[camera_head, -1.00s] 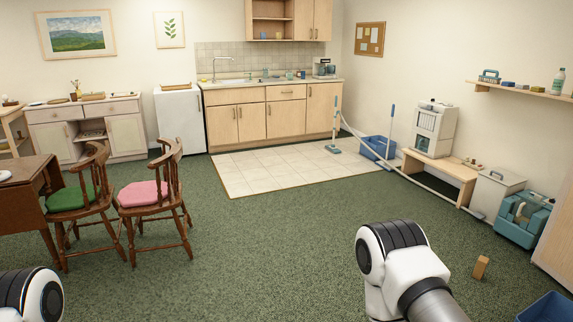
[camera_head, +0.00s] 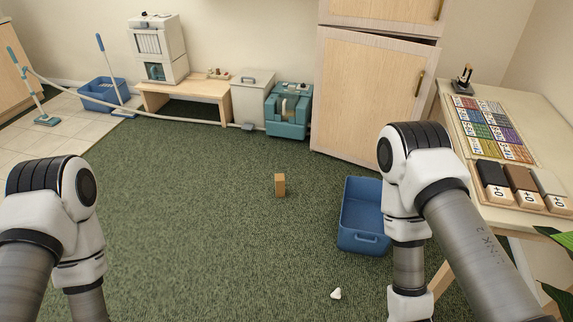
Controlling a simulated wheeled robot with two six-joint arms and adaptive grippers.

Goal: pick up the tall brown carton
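A small, upright brown carton (camera_head: 280,185) stands alone on the green carpet near the middle of the head view. It is taller than it is wide. Both of my arms show at the left and right of the view, well apart from the carton. Neither gripper shows; the arms' lower ends run out of the picture or are hidden.
A blue bin (camera_head: 362,222) lies right of the carton. A white scrap (camera_head: 336,293) is on the carpet. A table (camera_head: 535,150) with colored packs is at right. A wooden cabinet (camera_head: 365,95), teal machine (camera_head: 289,112) and low bench (camera_head: 183,88) line the back. Carpet around the carton is clear.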

